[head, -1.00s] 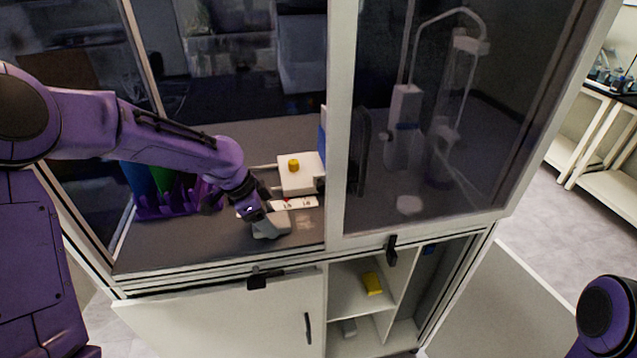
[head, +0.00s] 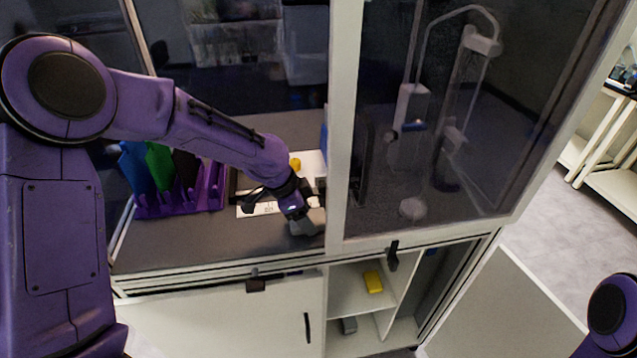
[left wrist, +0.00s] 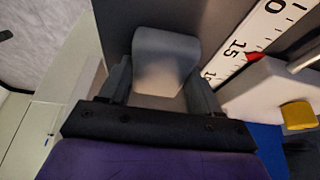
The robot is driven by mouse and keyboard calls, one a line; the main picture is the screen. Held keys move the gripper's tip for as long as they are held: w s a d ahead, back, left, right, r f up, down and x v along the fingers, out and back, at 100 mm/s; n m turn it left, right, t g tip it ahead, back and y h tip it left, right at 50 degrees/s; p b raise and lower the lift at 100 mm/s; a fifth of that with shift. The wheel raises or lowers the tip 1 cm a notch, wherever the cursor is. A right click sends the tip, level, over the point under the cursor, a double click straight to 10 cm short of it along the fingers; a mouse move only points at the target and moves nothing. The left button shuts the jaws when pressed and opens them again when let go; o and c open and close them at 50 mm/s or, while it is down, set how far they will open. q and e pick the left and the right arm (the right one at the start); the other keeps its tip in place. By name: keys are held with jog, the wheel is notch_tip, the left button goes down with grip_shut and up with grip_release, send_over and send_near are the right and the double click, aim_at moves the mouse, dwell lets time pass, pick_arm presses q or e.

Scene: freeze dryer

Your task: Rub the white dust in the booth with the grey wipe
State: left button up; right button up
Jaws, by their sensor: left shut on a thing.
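My left gripper (head: 300,208) is shut on the grey wipe (head: 308,223), low over the dark floor of the booth, near its front edge beside the door post. In the left wrist view the wipe (left wrist: 164,55) sits between the two fingers (left wrist: 160,88). It appears to be on or just above the booth floor; I cannot tell which. The white dust does not show clearly now; the wipe and gripper cover the place where a pale patch was. My right gripper is out of view.
A purple rack (head: 180,205) with blue and green pieces stands left in the booth. A white ruler strip (head: 258,209) and a yellow-knobbed white block (head: 310,163) lie behind the wipe. The right glass panel (head: 430,130) is beside it. A yellow thing (head: 373,282) is on the shelf below.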

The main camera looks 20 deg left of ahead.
pick_arm(q)
jog(key=shift+w+d, duration=0.4)
jog(key=shift+d, duration=0.3)
jog(key=shift+w+r+p, duration=0.15)
jog(key=shift+r+p, duration=0.35)
jog(key=shift+w+r+p, duration=0.15)
jog(key=shift+r+p, duration=0.3)
jog(key=shift+r, duration=0.05)
jog(key=shift+r+p, duration=0.35)
jog(key=shift+s+r+p, duration=0.1)
jog(key=shift+r+p, duration=0.3)
jog(key=shift+r, duration=0.1)
jog(key=shift+s+d+r+p, duration=0.15)
jog(key=shift+r+p, duration=0.15)
jog(key=shift+r, duration=0.75)
jog(key=shift+w+r, duration=0.25)
jog(key=shift+r, duration=0.3)
jog(key=shift+s+r, duration=0.15)
jog(key=shift+r, duration=0.5)
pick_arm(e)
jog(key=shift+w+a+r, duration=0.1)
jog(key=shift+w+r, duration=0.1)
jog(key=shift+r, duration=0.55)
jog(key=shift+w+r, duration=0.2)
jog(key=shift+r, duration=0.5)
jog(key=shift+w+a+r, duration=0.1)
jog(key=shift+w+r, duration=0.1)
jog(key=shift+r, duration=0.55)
